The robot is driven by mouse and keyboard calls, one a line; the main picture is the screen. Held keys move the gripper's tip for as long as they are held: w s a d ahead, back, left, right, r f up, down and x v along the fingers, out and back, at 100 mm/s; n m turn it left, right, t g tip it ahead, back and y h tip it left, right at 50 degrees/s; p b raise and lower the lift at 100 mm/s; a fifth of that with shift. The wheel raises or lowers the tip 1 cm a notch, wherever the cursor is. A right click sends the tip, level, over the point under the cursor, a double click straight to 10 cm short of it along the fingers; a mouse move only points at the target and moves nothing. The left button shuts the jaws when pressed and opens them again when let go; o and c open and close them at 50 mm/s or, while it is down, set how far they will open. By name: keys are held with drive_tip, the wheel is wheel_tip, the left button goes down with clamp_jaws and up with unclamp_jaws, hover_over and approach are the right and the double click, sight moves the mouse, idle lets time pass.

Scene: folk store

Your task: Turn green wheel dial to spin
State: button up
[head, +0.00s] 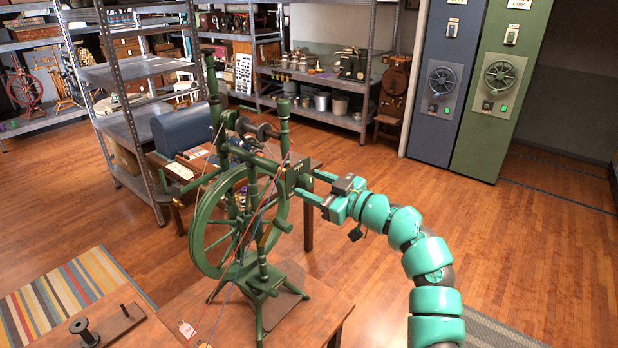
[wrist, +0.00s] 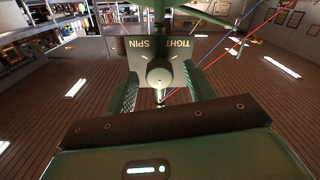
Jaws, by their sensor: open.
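The green spinning wheel (head: 203,235) stands upright on a wooden table (head: 322,318). Its dark dial plate (head: 291,181) is on the side facing my arm. In the wrist view the plate (wrist: 137,46) carries the words TIGHT and SPIN, with a dark dial knob (wrist: 159,74) in front. I cannot tell which word the knob points to. My gripper (head: 311,186) is open at the plate. In the wrist view my gripper (wrist: 160,88) has one finger on each side of the knob, with gaps visible. In the head view the knob is hard to make out.
Red and blue strands (head: 262,215) hang along the wheel's near side. A metal shelf (head: 125,85) stands behind at left. A blue cabinet (head: 436,110) and a green cabinet (head: 492,120) stand at back right. Wooden floor (head: 510,250) is clear at right.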

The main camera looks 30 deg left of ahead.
drive_tip(key=shift+w+a, duration=0.1)
drive_tip(key=shift+a, duration=0.8)
drive_tip(key=c, duration=1)
drive_tip(key=shift+f+m, duration=0.1)
drive_tip(key=shift+m, duration=0.2)
